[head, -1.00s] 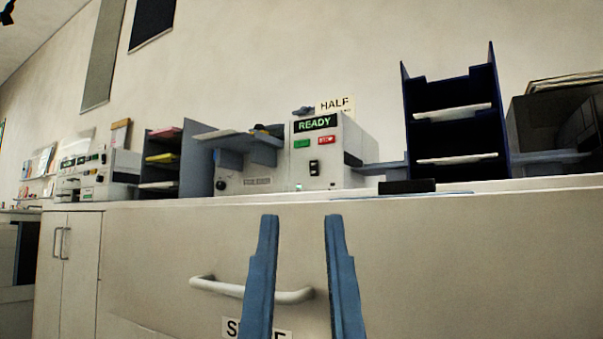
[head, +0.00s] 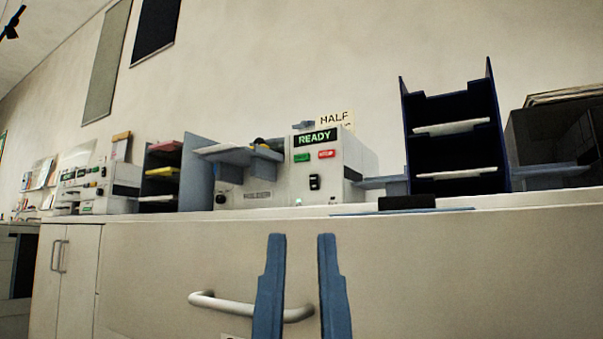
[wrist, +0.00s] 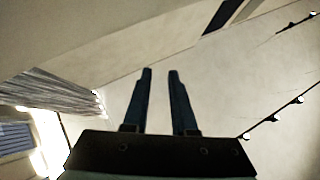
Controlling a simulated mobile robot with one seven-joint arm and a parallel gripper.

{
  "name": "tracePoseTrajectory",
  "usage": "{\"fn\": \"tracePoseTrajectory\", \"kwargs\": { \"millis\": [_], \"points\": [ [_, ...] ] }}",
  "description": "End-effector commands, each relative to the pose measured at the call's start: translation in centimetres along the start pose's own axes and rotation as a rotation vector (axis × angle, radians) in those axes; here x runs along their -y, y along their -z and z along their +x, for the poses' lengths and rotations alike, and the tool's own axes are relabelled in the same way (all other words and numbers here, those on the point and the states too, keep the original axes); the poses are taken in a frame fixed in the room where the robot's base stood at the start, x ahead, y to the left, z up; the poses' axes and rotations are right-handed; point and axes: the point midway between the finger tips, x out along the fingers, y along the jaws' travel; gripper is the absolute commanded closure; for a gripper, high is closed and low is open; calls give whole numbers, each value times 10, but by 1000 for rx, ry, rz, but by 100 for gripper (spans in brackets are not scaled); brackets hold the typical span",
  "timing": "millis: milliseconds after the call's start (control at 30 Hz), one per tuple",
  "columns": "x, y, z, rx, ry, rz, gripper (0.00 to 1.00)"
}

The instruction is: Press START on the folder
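The folder (head: 288,185) is a pale grey machine on the counter, left of centre in the head view. My gripper (head: 302,238) is in front of the cabinet, below the counter edge in the picture, apart from the folder. Its two blue fingers are apart with nothing between them. In the wrist view the gripper (wrist: 160,72) shows against wall and ceiling; the folder is not seen there.
The counter (head: 420,228) has a drawer handle (head: 250,305) on its front. A dark blue rack (head: 455,152) stands right of the folder and a shelf unit (head: 192,178) left of it. A black block (head: 407,202) lies near the counter edge. Another machine (head: 105,188) stands far left.

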Motion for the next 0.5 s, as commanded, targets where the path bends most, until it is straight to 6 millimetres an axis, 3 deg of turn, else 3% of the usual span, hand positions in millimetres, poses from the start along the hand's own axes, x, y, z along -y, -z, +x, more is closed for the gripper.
{"fn": "tracePoseTrajectory", "kwargs": {
  "millis": [33,100,133,500],
  "points": [
    [0,0,0,0,0,0,86],
    [0,0,0,0,0,0,98],
    [0,0,0,0,0,0,100],
    [0,0,0,0,0,0,100]
  ]
}}
